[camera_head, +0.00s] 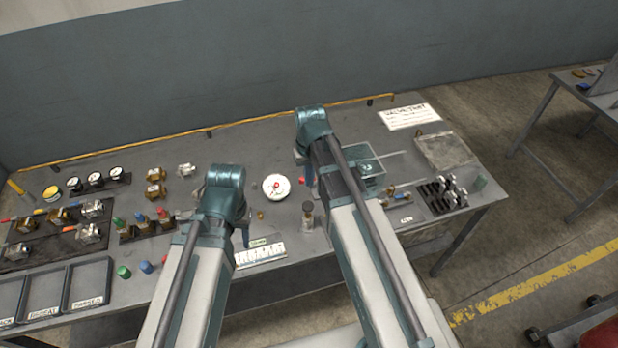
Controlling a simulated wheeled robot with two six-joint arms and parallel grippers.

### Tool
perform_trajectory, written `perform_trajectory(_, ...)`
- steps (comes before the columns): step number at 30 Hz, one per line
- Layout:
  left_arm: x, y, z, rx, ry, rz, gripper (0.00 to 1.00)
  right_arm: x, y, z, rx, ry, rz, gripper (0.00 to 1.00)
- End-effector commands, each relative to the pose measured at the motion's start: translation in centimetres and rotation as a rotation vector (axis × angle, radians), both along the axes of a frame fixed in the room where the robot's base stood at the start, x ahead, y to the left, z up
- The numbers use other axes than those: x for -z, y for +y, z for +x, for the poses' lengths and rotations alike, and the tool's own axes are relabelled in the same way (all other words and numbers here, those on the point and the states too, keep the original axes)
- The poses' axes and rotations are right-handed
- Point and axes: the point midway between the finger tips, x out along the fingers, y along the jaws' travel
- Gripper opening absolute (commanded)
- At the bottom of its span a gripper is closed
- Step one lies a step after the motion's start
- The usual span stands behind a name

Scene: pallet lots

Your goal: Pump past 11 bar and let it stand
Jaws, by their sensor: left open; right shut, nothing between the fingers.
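A round white gauge (276,187) with a red needle faces up on the bench between my two arms; its reading is too small to tell. A clear box (363,160) stands beside my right forearm, with a pale rod reaching out to its right; my arm hides part of it. My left gripper (244,236) is open and low over the bench, left of the gauge, mostly hidden behind my wrist. My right gripper (307,178) is shut and empty, just right of the gauge, and mostly hidden too. I cannot tell whether it touches anything.
Black trays (45,292) and several brass and steel valves (93,209) fill the left of the bench. Three small gauges (95,180) stand behind them. A rack of metal parts (440,192) and a grey plate (445,150) lie right. A white sign (409,117) lies at the back.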

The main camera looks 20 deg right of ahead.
Motion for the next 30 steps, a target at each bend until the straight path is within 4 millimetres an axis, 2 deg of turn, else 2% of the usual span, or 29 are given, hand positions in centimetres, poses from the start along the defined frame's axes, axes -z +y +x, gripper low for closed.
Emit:
perform_trajectory(14,-0.1,0.0,0.0,0.0,0.0,0.0,0.47,-0.1,0.0,0.0,0.0,0.0,0.0,0.0)
perform_trajectory(17,-0.6,0.0,0.0,0.001,0.0,0.0,0.47,-0.6,0.0,0.0,0.0,0.001,0.0,0.0)
perform_trajectory(24,-3.5,0.0,0.0,0.003,0.001,0.0,0.47,-3.4,0.0,0.0,0.0,0.005,0.002,0.0)
perform_trajectory(30,-3.4,0.0,0.0,0.004,0.002,0.001,0.47,-3.4,-0.1,0.0,0.0,0.006,0.002,0.0)
